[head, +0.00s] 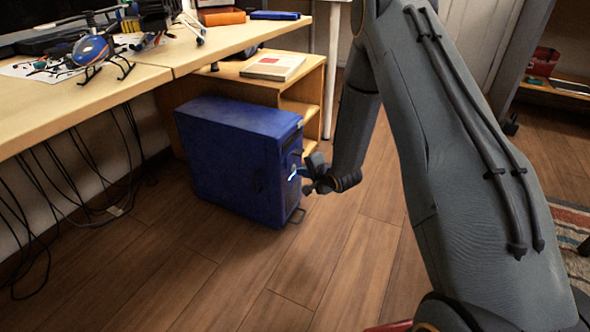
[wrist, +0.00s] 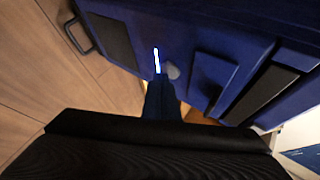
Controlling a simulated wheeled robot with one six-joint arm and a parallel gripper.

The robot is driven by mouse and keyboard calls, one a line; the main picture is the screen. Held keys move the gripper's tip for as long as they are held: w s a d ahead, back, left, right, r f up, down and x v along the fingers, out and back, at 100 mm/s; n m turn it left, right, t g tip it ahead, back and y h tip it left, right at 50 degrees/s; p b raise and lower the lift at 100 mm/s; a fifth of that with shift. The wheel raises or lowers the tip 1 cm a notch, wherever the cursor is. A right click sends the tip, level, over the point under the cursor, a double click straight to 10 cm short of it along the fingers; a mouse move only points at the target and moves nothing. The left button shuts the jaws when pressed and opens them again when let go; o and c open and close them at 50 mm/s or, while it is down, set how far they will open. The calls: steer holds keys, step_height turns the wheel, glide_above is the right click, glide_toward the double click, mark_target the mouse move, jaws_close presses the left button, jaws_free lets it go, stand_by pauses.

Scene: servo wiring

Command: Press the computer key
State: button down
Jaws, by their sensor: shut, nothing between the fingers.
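A blue computer tower (head: 228,160) stands upright on the wood floor, under and beside the desk. A lit white-blue strip (head: 294,175) shows on its front face. My gripper (head: 308,178) is at that front face, close to the strip, with its fingers shut and empty. In the wrist view, the tower's front panel (wrist: 140,25) fills the top, with the glowing strip (wrist: 157,60) just beyond my fingertips. A round grey button (wrist: 173,71) sits right beside the strip, next to my fingertips (wrist: 161,78). I cannot tell whether the fingers touch it.
The desk (head: 120,85) runs along the left, with a toy helicopter (head: 90,50) on it. A low wooden shelf (head: 310,80) with a book (head: 273,66) stands behind the tower. Black cables (head: 60,170) hang under the desk. The floor (head: 210,280) in front is clear.

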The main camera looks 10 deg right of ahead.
steer(key=shift+s+d, duration=0.15)
steer(key=shift+d, duration=0.05)
steer(key=s+d+p, duration=0.3)
steer(key=d, duration=0.2)
steer(key=shift+s+p, duration=0.3)
stand_by(0.3)
